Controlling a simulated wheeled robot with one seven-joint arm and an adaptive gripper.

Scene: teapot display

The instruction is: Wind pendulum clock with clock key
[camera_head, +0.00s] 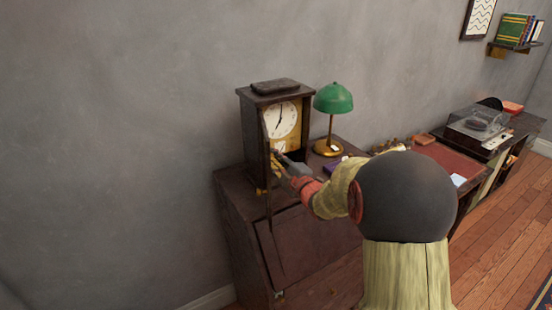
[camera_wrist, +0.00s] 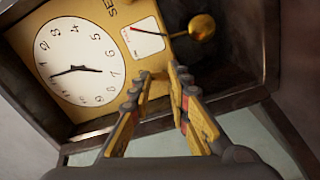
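The pendulum clock (camera_head: 276,88) stands on the desk's left end, a dark wooden case with a white dial on a gold panel. In the wrist view the clock dial (camera_wrist: 78,62) appears turned sideways, with a gold ball (camera_wrist: 202,27) and a small white card (camera_wrist: 147,40) beside it. My gripper (camera_head: 277,160) is at the lower front of the clock. In the wrist view my gripper (camera_wrist: 159,72) has its fingertips apart, close to the gold panel's edge. I see no clear key between them; the clock key cannot be made out in either view.
A green lamp (camera_head: 333,98) stands just right of the clock on the wooden desk (camera_head: 240,211). A covered turntable (camera_head: 478,124) is farther right. A wall shelf with books (camera_head: 515,29) is at the upper right. The wall left of the clock is bare.

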